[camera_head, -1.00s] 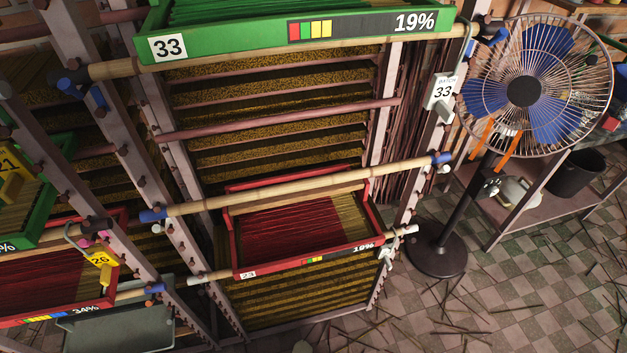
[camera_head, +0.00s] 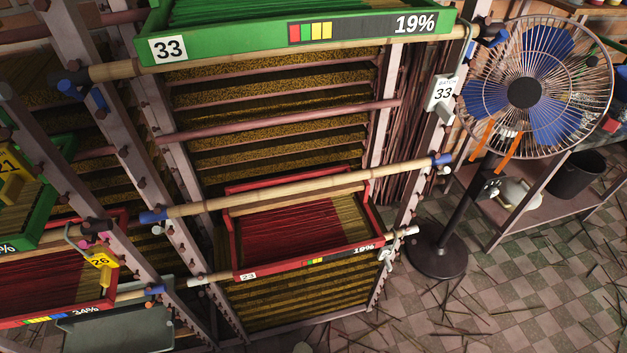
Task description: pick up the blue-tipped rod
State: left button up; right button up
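The blue-tipped rod (camera_head: 300,188) is a long pale bamboo pole with a blue cap on each end. It lies nearly level across the front of the rack, its right end a little higher in the picture. Its left blue cap (camera_head: 153,216) is at the left upright and its right blue cap (camera_head: 441,160) is at the right upright. How the ends are supported is hard to make out. It passes above the red tray (camera_head: 310,263) and covers part of the tray's back edge. Neither of my grippers shows in the head view.
A green tray (camera_head: 300,40) marked 33 sits above the rod. A white-tipped rod (camera_head: 398,234) is at the red tray's front. A fan (camera_head: 525,92) stands at the right, before a low shelf. More trays are at the left. Sticks litter the tiled floor.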

aim_at(206, 205)
jog(key=u, duration=3.7)
jog(key=k, duration=2.05)
jog(key=z, duration=1.95)
jog(key=i, duration=0.55)
